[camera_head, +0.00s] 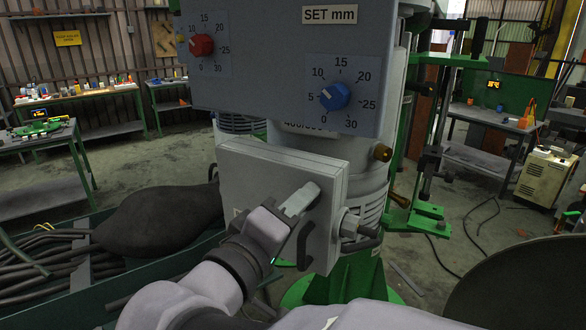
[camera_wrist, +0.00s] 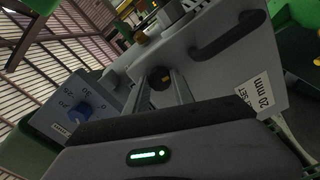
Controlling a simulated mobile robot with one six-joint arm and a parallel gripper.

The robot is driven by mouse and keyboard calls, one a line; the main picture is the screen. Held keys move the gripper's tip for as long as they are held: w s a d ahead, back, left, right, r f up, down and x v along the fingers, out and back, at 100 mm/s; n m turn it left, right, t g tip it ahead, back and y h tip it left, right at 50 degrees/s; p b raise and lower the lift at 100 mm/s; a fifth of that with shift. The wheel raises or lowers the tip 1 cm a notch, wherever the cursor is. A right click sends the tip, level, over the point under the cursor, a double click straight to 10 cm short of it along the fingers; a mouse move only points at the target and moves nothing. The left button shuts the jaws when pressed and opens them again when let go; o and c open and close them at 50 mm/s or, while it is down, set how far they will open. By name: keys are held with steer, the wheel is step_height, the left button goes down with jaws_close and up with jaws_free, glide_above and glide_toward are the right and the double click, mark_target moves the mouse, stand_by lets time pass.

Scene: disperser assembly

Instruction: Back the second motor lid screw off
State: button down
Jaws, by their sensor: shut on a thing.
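The motor lid (camera_head: 262,170) is a flat pale-grey square plate on the front of the motor housing, below the control box. A dark handle (camera_head: 307,245) is on its lower right, and it also shows in the wrist view (camera_wrist: 228,34). My gripper (camera_head: 302,198) reaches up from below to the face of the lid, at its right half. In the wrist view my gripper (camera_wrist: 166,80) has its two fingers closed around a small dark and brassy screw head (camera_wrist: 161,78). The fingers hide most of the screw, and how far it stands out cannot be told.
The control box (camera_head: 265,75) with a red knob (camera_head: 201,44) and a blue knob (camera_head: 335,96) overhangs the lid closely. A hex fitting (camera_head: 351,222) and a brass knob (camera_head: 381,152) stick out at the right. A green bin (camera_head: 75,300) with dark rods lies at lower left.

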steer(key=n+p, duration=0.1)
steer(key=n, duration=0.1)
steer(key=n+p, duration=0.4)
steer(key=shift+r, duration=0.25)
steer(key=n+p, duration=0.4)
steer(key=shift+f, duration=0.1)
steer(key=shift+f+n+p, duration=0.1)
steer(key=shift+n+p, duration=0.55)
steer(key=shift+n, duration=0.15)
steer(key=shift+f, duration=0.1)
steer(key=c, duration=1.1)
jaws_free()
steer(key=shift+w, duration=0.1)
